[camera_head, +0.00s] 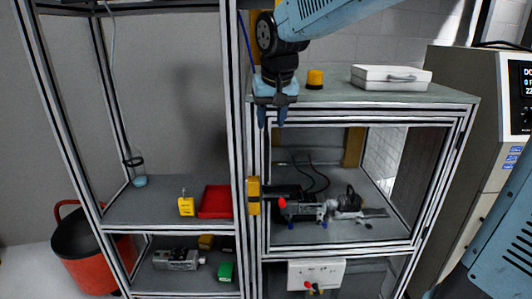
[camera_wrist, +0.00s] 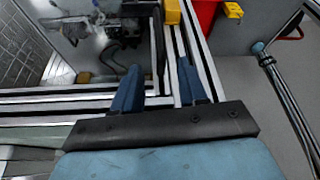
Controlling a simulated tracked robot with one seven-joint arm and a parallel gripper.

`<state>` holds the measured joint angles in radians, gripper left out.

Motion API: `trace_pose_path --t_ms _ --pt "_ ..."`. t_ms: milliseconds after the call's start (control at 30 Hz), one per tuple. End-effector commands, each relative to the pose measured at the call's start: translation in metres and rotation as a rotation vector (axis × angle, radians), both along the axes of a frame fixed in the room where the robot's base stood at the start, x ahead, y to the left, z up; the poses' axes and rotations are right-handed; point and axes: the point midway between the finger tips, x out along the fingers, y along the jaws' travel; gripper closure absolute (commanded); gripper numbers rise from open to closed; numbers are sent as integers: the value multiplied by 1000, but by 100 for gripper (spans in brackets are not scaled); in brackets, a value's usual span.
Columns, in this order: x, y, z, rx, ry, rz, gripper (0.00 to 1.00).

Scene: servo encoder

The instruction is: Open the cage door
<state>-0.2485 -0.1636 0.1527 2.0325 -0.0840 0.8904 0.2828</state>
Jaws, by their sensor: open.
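The cage door (camera_head: 360,121) is a metal-framed front on the right-hand compartment. It looks shut in the head view, and servo parts show behind it. A yellow block (camera_head: 253,195) sits on the upright at the door's left edge. It also shows near the top of the wrist view (camera_wrist: 172,12). My gripper (camera_head: 271,119) points down at the upper left corner of the door, above the yellow block. In the wrist view its blue fingers (camera_wrist: 158,85) are apart. The frame bars show beyond them. Whether a finger touches the frame I cannot tell.
A white case (camera_head: 391,77) and a yellow cylinder (camera_head: 315,79) stand on the cage top. A red tray (camera_head: 215,201) and a yellow tag-like item (camera_head: 186,206) are on the left shelf. A white switch panel (camera_head: 317,274) is below the door. A grey cabinet (camera_head: 465,130) stands at right.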

Motion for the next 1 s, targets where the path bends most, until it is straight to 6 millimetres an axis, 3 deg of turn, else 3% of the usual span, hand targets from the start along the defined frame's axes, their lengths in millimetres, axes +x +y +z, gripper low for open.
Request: trace_pose_path --t_ms 600,800,1000 --pt "38 6 -96 -2 4 0 58" --pt "46 7 -113 -1 1 0 58" --pt "48 7 -118 0 0 0 58"
